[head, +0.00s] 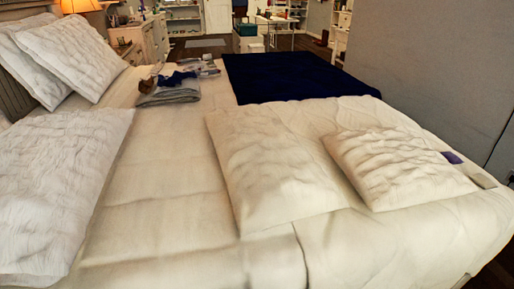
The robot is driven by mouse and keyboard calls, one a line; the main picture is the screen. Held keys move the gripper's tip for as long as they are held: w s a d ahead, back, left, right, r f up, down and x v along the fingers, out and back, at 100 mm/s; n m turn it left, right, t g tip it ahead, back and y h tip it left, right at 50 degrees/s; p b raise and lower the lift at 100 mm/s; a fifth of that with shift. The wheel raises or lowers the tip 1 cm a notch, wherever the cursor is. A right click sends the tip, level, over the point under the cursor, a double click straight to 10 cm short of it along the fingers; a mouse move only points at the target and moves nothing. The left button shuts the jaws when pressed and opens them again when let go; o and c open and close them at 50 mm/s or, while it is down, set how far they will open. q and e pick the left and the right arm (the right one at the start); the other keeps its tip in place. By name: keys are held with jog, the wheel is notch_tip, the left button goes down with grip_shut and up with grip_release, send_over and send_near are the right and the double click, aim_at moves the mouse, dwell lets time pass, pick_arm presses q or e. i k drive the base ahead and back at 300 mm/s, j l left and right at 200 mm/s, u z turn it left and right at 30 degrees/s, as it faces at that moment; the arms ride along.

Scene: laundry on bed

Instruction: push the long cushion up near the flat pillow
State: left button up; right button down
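Two cream, wrinkled cushions lie on the bed (165,190). The middle one (268,165) is longer, lying lengthwise away from me. The other cushion (395,168) lies to its right, with a narrow gap between them. A large white pillow (60,185) lies flat at the near left, partly cut off by the picture edge. A wide bare strip of bed separates it from the middle cushion. I take the middle cushion as the long one and the near-left pillow as the flat one, but cannot be certain. Neither of my grippers is in view.
Two white pillows (70,55) lean on the headboard at the back left. Folded grey cloth (170,94) with small dark items lies beyond the bare strip. A dark blue blanket (290,77) covers the far side. A small purple item (452,157) sits beside the right cushion.

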aim_at(272, 180)
jog(key=l+u, duration=0.4)
jog(key=l, duration=0.2)
jog(key=l+u, duration=0.45)
jog(key=k+l+u, duration=0.2)
jog(key=l+u, duration=0.2)
jog(key=l, duration=0.25)
